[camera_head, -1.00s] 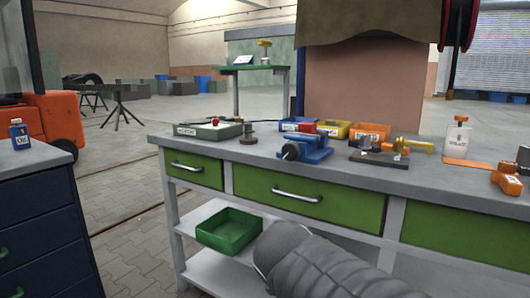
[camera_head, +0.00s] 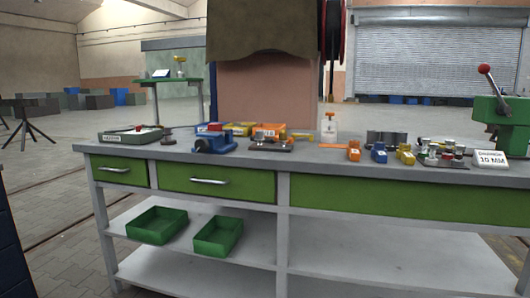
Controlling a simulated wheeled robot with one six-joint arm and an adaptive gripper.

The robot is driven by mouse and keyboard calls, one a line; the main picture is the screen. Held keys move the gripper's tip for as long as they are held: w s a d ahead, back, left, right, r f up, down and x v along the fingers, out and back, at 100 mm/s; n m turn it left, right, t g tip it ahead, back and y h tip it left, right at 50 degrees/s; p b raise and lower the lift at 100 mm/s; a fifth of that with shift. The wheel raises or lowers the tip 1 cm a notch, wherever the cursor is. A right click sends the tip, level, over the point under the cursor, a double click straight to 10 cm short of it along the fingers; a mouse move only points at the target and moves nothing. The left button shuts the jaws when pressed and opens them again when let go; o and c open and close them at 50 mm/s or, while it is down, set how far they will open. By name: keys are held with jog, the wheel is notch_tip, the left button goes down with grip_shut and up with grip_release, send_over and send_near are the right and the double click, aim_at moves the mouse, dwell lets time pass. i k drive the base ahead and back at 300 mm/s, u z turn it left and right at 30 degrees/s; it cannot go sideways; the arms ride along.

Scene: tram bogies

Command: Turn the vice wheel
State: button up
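A blue vice (camera_head: 214,143) stands on the grey workbench top (camera_head: 330,160), left of the middle of the picture. A small round part at its left end may be the vice wheel, but it is too small to make out clearly. My gripper is not in view, and no part of my arm shows now.
A grey case (camera_head: 130,136) lies left of the vice. Yellow (camera_head: 238,129) and orange bins (camera_head: 270,131) stand behind it. Several tools lie to the right, with a green press (camera_head: 500,122) at the far right. Green drawers and two green trays (camera_head: 157,224) are below the bench top.

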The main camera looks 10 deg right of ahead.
aim_at(201, 145)
jog(key=z, duration=1)
jog(key=i, duration=0.75)
jog(key=u, duration=0.8)
jog(key=i, duration=0.6)
jog(key=u, duration=0.65)
